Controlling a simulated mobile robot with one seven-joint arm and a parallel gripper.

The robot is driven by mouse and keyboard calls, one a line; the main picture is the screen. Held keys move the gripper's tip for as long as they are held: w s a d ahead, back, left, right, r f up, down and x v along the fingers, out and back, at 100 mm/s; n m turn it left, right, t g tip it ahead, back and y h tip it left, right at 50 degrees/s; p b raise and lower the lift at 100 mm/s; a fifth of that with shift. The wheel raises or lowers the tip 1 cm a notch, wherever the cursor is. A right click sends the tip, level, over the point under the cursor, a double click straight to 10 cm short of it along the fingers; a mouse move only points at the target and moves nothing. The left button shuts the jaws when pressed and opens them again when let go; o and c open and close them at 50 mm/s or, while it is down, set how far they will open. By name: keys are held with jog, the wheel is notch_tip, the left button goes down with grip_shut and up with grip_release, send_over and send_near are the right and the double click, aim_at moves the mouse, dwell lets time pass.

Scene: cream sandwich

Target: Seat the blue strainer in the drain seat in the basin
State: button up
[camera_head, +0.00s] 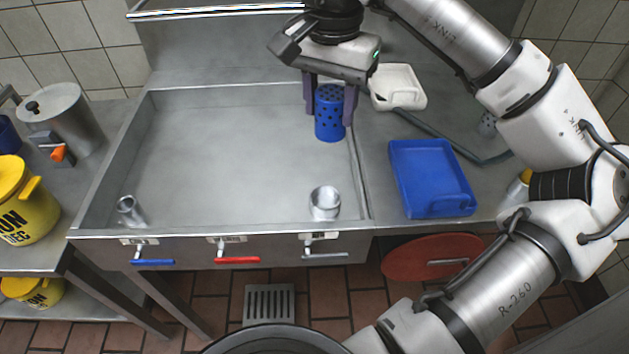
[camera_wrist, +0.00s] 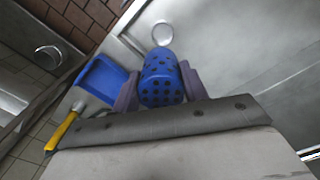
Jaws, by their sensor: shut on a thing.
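The blue strainer (camera_head: 329,113) is a perforated cylinder, upright, between the fingers of my gripper (camera_head: 331,108). My gripper is shut on it and holds it over the right back part of the steel basin (camera_head: 230,140). In the wrist view the strainer (camera_wrist: 162,78) sits between both fingers of my gripper (camera_wrist: 160,88). Two metal ring-shaped fittings stand at the basin's front: one at the right (camera_head: 325,203) and a narrower, tilted one at the left (camera_head: 130,211). I cannot tell for sure which is the drain seat.
A blue tray (camera_head: 430,170) and a white container (camera_head: 397,87) lie on the counter right of the basin. A dark hose (camera_head: 450,142) runs between them. Blue, red and grey handles (camera_head: 237,260) line the basin's front. The basin's middle is clear.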

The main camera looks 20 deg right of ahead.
jog(key=shift+w, duration=0.3)
jog(key=shift+w+f, duration=0.1)
jog(key=shift+f, duration=0.3)
notch_tip(320, 180, down, 18)
jog(key=shift+f+p, duration=0.15)
jog(key=shift+p, duration=0.9)
jog(key=shift+f, duration=0.4)
jog(key=shift+f+b, duration=0.2)
jog(key=shift+b, duration=0.1)
jog(key=o, duration=1)
jog(key=shift+r, duration=0.1)
